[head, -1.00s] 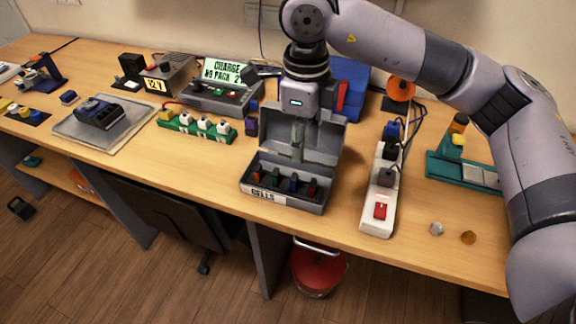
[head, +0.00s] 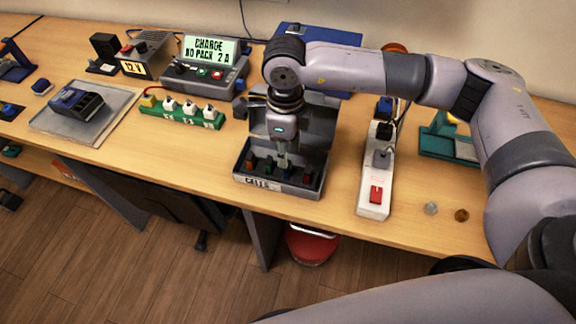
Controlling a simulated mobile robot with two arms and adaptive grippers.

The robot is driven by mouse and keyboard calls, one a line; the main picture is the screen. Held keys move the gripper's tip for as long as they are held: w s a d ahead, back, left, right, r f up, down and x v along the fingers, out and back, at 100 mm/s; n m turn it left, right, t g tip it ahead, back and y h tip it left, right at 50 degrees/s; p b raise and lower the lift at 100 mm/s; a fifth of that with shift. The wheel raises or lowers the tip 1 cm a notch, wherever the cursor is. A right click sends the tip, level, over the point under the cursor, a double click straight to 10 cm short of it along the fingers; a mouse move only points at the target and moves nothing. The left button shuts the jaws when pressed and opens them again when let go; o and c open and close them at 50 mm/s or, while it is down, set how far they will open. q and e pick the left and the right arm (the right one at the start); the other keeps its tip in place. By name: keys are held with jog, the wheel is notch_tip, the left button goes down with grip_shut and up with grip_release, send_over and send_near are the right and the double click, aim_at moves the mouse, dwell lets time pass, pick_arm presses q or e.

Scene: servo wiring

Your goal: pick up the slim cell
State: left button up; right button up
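A dark grey open case (head: 322,185) labelled CELLS stands near the table's front edge, lid raised at the back. Several small cells stand in a row in it: a brown-orange one (head: 250,162) at the left, a green one (head: 267,166), a blue one mostly behind the fingers, and a red one (head: 307,178) at the right. I cannot tell which is the slim cell. My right gripper (head: 283,163) points down into the case, its fingertips at the blue cell. Whether the fingers are open or grip anything is too small to tell. My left gripper is not in view.
A white power strip (head: 373,197) with plugs and a red switch stands right of the case. A green strip with white knobs (head: 183,113) and a charger (head: 209,68) reading NO PACK stand left. Two small discs (head: 431,208) lie at the right front.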

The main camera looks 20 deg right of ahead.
aim_at(288, 171)
jog(key=shift+s+f+p, duration=0.15)
jog(key=shift+f+p, duration=0.25)
jog(key=shift+f, duration=0.05)
jog(key=f+p, duration=0.1)
jog(key=f, duration=0.2)
jog(key=shift+s+d+f+p, duration=0.2)
jog(key=shift+f+p, duration=0.1)
jog(key=shift+p, duration=0.1)
jog(key=shift+f, duration=0.5)
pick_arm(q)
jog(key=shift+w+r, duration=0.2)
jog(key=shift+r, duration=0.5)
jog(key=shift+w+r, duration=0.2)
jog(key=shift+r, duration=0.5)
pick_arm(e)
jog(key=c, duration=0.7)
